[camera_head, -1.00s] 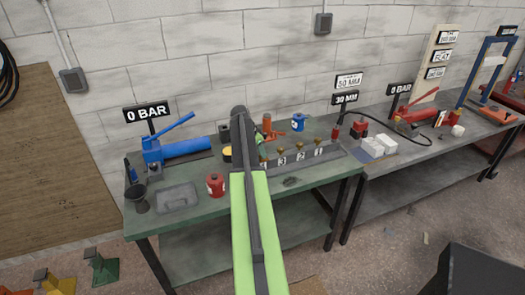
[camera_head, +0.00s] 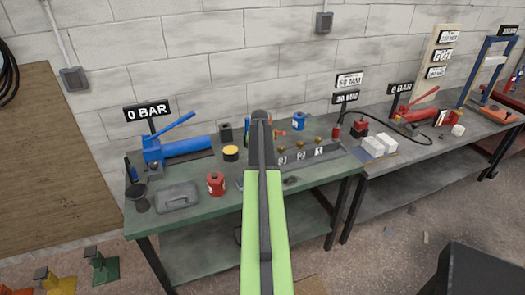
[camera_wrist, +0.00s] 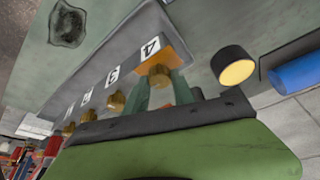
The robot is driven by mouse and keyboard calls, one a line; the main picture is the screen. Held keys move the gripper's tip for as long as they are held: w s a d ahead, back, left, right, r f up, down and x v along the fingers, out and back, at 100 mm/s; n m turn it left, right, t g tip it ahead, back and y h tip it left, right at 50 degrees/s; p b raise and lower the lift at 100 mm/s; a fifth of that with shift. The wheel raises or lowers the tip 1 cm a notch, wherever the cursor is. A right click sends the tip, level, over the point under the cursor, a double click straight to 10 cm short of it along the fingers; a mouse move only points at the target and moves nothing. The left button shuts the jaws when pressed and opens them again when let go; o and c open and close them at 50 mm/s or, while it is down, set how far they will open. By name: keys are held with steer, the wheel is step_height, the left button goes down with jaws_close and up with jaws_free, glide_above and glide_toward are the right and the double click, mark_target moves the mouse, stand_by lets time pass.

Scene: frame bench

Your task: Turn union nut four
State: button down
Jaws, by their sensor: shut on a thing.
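Union nut four (camera_wrist: 159,76) is a brass nut in front of an orange patch beside the label 4 on the grey manifold block (camera_wrist: 128,62). In the wrist view my gripper (camera_wrist: 160,88) has its two green fingers on either side of this nut, shut on it. In the head view my own arm hides nut four and the fingers. The brass nuts three (camera_head: 282,159), two (camera_head: 300,148) and one (camera_head: 318,143) stand in a row to the right, with labels below them. The turn angle of nut four cannot be told.
A yellow-topped black cylinder (camera_wrist: 234,66) stands near the gripper. A red canister (camera_head: 215,184) and grey tray (camera_head: 178,196) are on the green bench (camera_head: 205,208) at left. A blue pump (camera_head: 185,146) with a 0 BAR sign (camera_head: 147,109) stands behind them.

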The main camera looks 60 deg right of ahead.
steer(key=shift+s+n+t, duration=0.15)
steer(key=shift+n+t, duration=0.15)
steer(key=shift+n, duration=0.8)
steer(key=shift+d, duration=0.1)
steer(key=c, duration=1.1)
jaws_free()
steer(key=shift+r, duration=0.1)
steer(key=shift+o, duration=0.2)
steer(key=p+v, duration=1.6)
steer(key=v, duration=0.1)
steer(key=shift+s+d+r, duration=0.2)
